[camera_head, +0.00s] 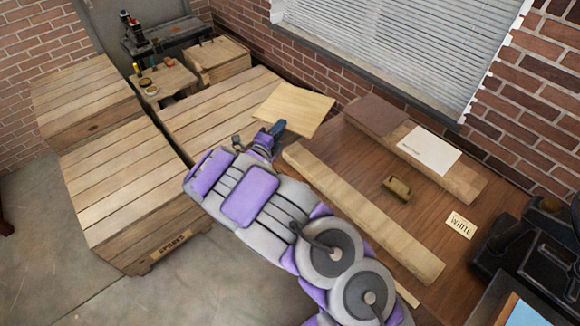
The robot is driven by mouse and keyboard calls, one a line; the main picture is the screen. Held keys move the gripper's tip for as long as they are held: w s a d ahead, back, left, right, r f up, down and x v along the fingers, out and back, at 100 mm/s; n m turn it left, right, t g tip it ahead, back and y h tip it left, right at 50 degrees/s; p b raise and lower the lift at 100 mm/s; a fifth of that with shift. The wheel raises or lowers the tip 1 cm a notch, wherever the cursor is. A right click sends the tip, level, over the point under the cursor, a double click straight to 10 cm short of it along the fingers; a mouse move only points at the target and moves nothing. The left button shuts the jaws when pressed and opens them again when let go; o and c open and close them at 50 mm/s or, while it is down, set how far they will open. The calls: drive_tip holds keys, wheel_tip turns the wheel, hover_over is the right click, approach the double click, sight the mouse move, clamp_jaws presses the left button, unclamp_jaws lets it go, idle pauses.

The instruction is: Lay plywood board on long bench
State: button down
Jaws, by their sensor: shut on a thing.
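The plywood board (297,104) is a thin, pale, four-sided sheet near the upper middle. My gripper (277,128) is at its near edge and shut on it; the arm hides part of that edge. The board shows over the gap between a slatted wooden top (215,105) on the left and a brown wooden bench top (390,215) on the right. I take the brown top to be the long bench. I cannot tell whether the board touches either surface.
On the brown top lie a long wooden beam (365,210), another beam (455,170) with a white sheet (429,150), a small brass block (397,188) and a "WHITE" card (460,225). Black equipment (515,245) stands at right. Slatted crates (125,185) fill the left.

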drive_tip(key=s+d+f+m+g+h+b, duration=0.1)
drive_tip(key=s+f+m+g+h+b, duration=0.1)
drive_tip(key=f, duration=0.7)
drive_tip(key=s+d+f+m+g+h+b, duration=0.1)
drive_tip(key=s+f+m+g+h+b, duration=0.1)
drive_tip(key=f, duration=0.8)
drive_tip(key=shift+s+d+h, duration=0.25)
drive_tip(key=shift+s+h, duration=0.15)
drive_tip(key=shift+f+b, duration=0.3)
drive_tip(key=shift+b, duration=0.55)
idle(2.3)
idle(0.3)
drive_tip(key=c, duration=0.9)
unclamp_jaws()
drive_tip(key=shift+c, duration=0.2)
drive_tip(key=shift+a, duration=0.1)
